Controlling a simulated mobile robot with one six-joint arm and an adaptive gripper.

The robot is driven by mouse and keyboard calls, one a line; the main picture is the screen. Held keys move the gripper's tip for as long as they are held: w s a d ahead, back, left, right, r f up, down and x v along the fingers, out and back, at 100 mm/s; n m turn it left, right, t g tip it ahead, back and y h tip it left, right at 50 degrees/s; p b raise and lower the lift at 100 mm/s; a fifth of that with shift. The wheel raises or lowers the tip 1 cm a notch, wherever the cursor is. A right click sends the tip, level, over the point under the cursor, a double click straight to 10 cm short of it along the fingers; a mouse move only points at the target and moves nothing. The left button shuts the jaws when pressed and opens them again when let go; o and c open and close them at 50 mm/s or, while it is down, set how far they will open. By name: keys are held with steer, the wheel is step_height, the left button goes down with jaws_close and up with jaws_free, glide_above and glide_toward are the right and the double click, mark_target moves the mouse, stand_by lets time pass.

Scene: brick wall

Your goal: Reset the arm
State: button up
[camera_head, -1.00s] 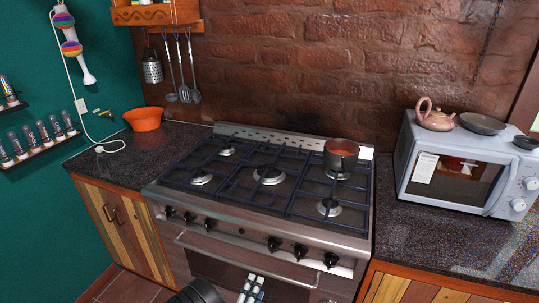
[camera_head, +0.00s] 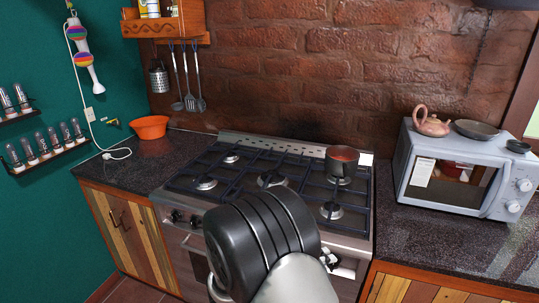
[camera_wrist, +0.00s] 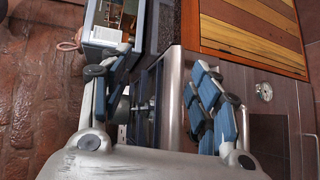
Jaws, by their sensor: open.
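My gripper (camera_wrist: 163,85) shows in the wrist view with its two blue-padded fingers spread wide apart and nothing between them. The picture there is turned on its side, with the cooker front and a wooden cabinet beyond the fingers. In the head view my arm rises from the bottom edge in front of the cooker and covers part of its front and knobs. My gripper is mostly hidden there behind the arm.
The gas cooker (camera_head: 232,180) bears a pot (camera_head: 342,160) at its back right. An orange bowl (camera_head: 150,127) is on the left counter. Utensils (camera_head: 187,85) hang on the brick wall.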

steer(key=s+d+r+m+g+y, duration=0.25)
steer(key=s+d+r, duration=0.2)
steer(key=s, duration=0.25)
steer(key=s+d+r+m+g+y, duration=0.25)
steer(key=s+r+g, duration=0.2)
steer(key=s, duration=0.25)
steer(key=s+a+r+t+y, duration=0.2)
steer(key=s+r+y, duration=0.1)
steer(key=s+y, duration=0.1)
steer(key=s+a+r+t+y, duration=0.2)
steer(key=s+a+t+y, duration=0.1)
steer(key=s, duration=0.4)
steer(key=shift+s+a+r+m+y, duration=0.25)
steer(key=shift+r+m+y, duration=0.15)
steer(key=shift+y, duration=0.5)
steer(key=shift+c, duration=0.5)
